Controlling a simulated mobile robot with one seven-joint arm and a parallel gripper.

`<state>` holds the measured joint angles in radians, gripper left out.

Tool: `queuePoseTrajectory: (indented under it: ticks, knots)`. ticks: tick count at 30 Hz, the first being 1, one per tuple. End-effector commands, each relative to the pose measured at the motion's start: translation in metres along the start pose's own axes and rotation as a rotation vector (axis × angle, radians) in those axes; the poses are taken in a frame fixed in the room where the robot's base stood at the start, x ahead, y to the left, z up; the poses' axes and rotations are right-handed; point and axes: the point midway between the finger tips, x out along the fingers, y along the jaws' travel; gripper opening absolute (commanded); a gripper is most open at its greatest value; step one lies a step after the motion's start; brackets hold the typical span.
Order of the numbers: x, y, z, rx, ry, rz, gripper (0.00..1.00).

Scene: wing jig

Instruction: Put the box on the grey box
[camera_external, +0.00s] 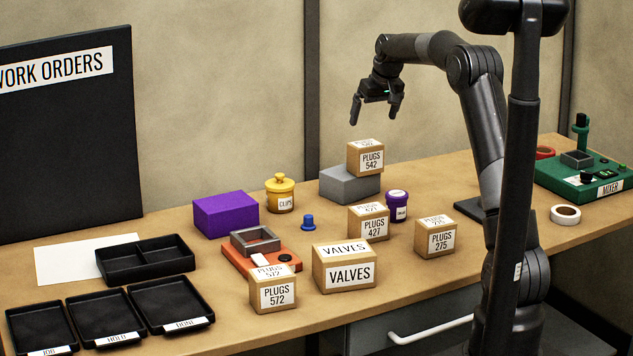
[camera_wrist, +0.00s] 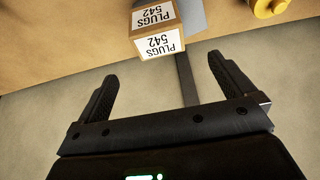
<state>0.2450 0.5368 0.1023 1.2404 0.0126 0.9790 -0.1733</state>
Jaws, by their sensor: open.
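The grey box (camera_external: 347,187) stands towards the back of the workbench. A cardboard box labelled PLUGS 542 (camera_external: 366,158) rests on top of it, near its right end. My gripper (camera_external: 376,114) is open and empty in the air above this box, apart from it. In the wrist view the PLUGS 542 box (camera_wrist: 157,42) shows upside down beyond the open fingers (camera_wrist: 170,85), with part of the grey box (camera_wrist: 189,14) beside it. Other cardboard boxes on the bench are PLUGS 427 (camera_external: 368,224), PLUGS 275 (camera_external: 435,238), PLUGS 572 (camera_external: 273,290) and VALVES (camera_external: 346,268).
A purple box (camera_external: 225,214), a yellow CLIPS jar (camera_external: 280,194), a purple jar (camera_external: 398,206) and an orange fixture (camera_external: 263,258) stand around. Black trays (camera_external: 146,258) lie at left. A green MIXER unit (camera_external: 585,178) and a tape roll (camera_external: 565,214) are at right.

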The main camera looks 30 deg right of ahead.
Motion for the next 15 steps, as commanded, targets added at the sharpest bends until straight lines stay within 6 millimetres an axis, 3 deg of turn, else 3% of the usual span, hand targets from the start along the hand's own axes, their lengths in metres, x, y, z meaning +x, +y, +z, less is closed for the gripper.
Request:
queuePoseTrajectory:
  ticks: [5,15]
  knots:
    - [-0.045,-0.022,0.024,-0.011,0.012,0.009,0.99]
    - [-0.139,-0.067,0.119,-0.021,0.034,0.027,0.99]
